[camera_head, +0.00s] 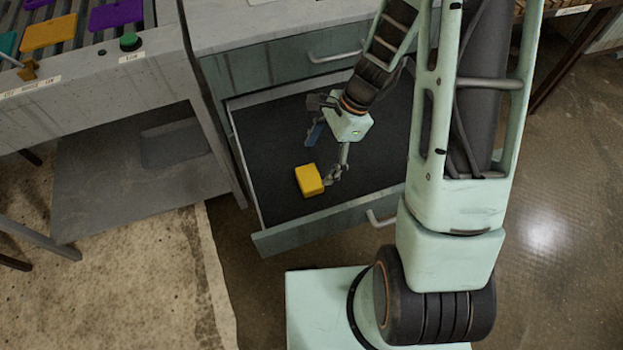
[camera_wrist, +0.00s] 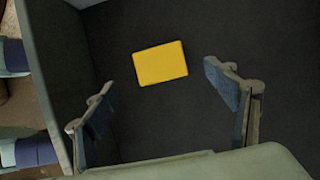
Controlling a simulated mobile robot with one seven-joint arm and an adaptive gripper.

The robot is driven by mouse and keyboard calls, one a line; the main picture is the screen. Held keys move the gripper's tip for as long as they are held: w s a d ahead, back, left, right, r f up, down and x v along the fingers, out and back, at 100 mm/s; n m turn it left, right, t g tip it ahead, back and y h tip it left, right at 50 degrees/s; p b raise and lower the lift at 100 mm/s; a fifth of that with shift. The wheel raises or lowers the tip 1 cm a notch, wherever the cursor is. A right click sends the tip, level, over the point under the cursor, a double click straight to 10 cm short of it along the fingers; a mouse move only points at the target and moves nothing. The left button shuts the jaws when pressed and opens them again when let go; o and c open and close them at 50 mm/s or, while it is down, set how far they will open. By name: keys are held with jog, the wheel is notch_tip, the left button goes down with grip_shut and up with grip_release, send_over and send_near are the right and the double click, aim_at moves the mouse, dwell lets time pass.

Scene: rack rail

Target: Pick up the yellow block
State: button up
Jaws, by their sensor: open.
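The yellow block (camera_head: 309,180) lies on the dark floor of an open drawer (camera_head: 275,212), towards its front left part. In the wrist view the yellow block (camera_wrist: 160,63) lies flat, ahead of the fingertips and a little left of the middle of the gap between them. My gripper (camera_head: 326,158) is above the drawer floor, by the block. In the wrist view my gripper (camera_wrist: 166,102) has its two fingers wide apart with nothing between them. The block is fully visible there, clear of both fingers.
The drawer's front wall (camera_head: 325,222) and left side wall bound the space round the block. A cabinet with a shut upper drawer (camera_head: 285,62) stands behind. A bench with a green button (camera_head: 130,41) and coloured plates is at the left. The drawer floor around the block is clear.

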aim_at(309, 178)
jog(key=b+x, duration=0.2)
jog(key=x, duration=0.6)
jog(key=shift+d, duration=0.1)
jog(key=shift+c, duration=0.2)
jog(key=c, duration=1.3)
